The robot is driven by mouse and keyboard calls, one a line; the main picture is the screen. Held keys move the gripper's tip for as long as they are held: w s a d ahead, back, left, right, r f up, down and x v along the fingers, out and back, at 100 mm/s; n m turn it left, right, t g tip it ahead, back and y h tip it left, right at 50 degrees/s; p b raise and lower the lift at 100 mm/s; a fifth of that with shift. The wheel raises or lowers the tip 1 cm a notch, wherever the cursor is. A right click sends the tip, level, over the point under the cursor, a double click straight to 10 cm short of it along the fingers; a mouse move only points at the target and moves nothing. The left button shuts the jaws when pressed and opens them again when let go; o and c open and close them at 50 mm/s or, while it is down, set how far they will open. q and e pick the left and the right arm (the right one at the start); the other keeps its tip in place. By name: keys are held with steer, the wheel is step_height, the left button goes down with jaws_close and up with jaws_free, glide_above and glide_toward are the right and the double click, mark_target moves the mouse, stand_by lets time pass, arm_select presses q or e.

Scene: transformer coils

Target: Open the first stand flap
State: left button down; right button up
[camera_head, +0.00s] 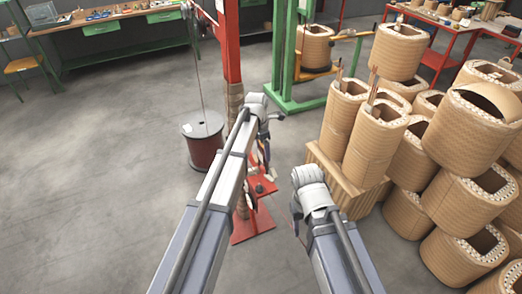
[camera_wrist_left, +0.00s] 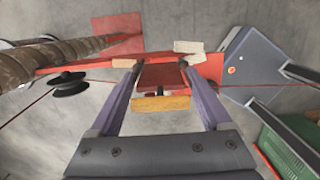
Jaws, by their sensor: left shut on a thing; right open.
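The red stand (camera_head: 231,45) rises as a post in the upper middle of the head view, with red plates (camera_head: 252,226) at its foot. My left gripper (camera_head: 264,150) reaches down beside the post, and my arm partly covers it. In the left wrist view, its two fingers (camera_wrist_left: 158,72) are closed about a red flap-like plate (camera_wrist_left: 160,77) with a yellowish strip (camera_wrist_left: 160,103) on its near edge. Which way the flap is turned is hard to tell. My right gripper (camera_head: 296,214) is mostly hidden below its wrist, apart from the stand and empty as far as it shows.
A dark red wire spool (camera_head: 204,147) stands left of the post. A green stand (camera_head: 286,65) is behind. Stacked tan coils (camera_head: 374,143) and a wooden crate (camera_head: 342,186) crowd the right. A workbench (camera_head: 110,25) is at the back left; the left floor is clear.

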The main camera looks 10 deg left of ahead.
arm_select(q)
steer(key=shift+w+d, duration=0.1)
steer(key=shift+d, duration=0.15)
steer(key=shift+c, duration=1.2)
jaws_free()
steer(key=shift+o, duration=1.2)
steer(key=shift+a, duration=0.1)
steer(key=r+p, duration=0.7)
steer(key=shift+s+a+r+p, duration=0.25)
steer(key=shift+a+r+p, duration=0.05)
steer(key=shift+r+p, duration=0.1)
steer(key=shift+f, duration=0.1)
